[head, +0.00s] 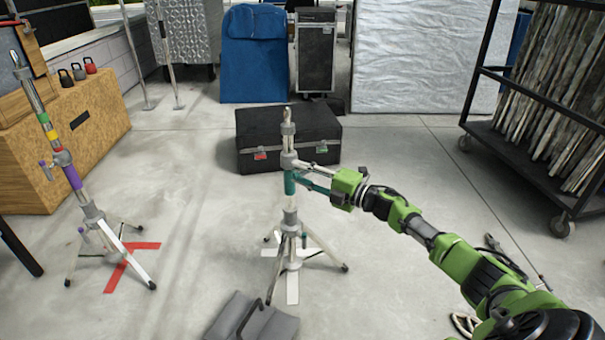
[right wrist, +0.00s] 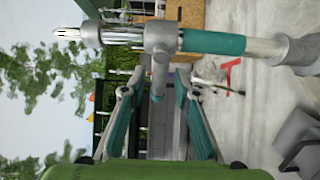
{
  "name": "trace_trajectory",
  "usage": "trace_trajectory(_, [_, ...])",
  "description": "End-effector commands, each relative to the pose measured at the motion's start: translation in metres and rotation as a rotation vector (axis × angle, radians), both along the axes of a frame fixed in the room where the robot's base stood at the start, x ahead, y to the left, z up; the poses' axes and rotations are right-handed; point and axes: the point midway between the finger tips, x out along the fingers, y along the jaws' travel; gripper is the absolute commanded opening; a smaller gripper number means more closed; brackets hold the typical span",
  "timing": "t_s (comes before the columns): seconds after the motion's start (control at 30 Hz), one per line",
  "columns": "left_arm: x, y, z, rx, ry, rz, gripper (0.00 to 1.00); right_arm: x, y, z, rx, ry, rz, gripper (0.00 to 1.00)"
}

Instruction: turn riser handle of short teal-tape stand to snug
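The short teal-tape stand (head: 290,187) stands upright on its tripod legs in the middle of the head view, with a teal band below its grey collar. It runs sideways across the top of the right wrist view, where its teal band (right wrist: 213,42) shows. Its riser handle (right wrist: 159,72) sticks out from the collar, between my right fingers. My right gripper (head: 306,175) reaches the stand from the right at collar height. In the right wrist view my right gripper (right wrist: 155,88) is open, with a gap on both sides of the handle. My left gripper is not in view.
A second stand (head: 72,178) with purple tape stands at the left on a red floor cross (head: 140,246). A white floor cross (head: 292,290) lies under the short stand. A black case (head: 262,150) is behind it, grey sandbags (head: 225,318) in front. A cart (head: 505,150) stands right.

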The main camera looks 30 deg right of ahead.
Motion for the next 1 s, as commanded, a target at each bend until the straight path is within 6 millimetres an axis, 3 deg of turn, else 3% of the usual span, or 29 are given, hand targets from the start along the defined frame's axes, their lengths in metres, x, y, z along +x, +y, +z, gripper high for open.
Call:
trace_trajectory(0.37, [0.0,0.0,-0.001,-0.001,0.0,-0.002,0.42,-0.009,-0.006,-0.001,0.0,0.001,-0.003,0.28])
trace_trajectory(0.8, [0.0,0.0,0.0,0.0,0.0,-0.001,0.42,-0.077,-0.035,-0.002,-0.001,0.004,-0.001,0.28])
trace_trajectory(1.0, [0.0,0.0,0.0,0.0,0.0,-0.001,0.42,-0.1,-0.045,-0.001,0.001,0.002,0.0,0.28])
